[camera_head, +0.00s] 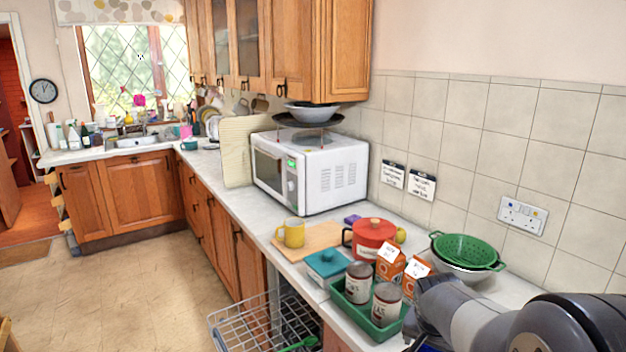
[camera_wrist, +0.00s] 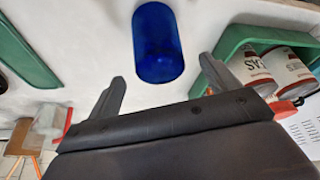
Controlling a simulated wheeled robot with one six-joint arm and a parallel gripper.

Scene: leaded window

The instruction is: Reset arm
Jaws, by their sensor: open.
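My gripper (camera_wrist: 162,68) shows in the wrist view with its two grey fingers spread apart and nothing between them touching both. A blue cylindrical item (camera_wrist: 158,40), perhaps a cup, stands on the pale counter just beyond the fingertips, apart from them. In the head view my arm reaches in at the lower right, and the gripper itself is hidden there. A sliver of blue shows under the arm at the bottom edge.
A green tray (camera_head: 338,297) holding cans (camera_head: 386,304) stands left of my arm, and the tray shows in the wrist view (camera_wrist: 232,40). Cartons (camera_head: 390,262), a red pot (camera_head: 373,238) and a green colander (camera_head: 467,250) stand close behind. A wire rack (camera_head: 255,318) sits below the counter; the floor (camera_head: 130,285) is clear.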

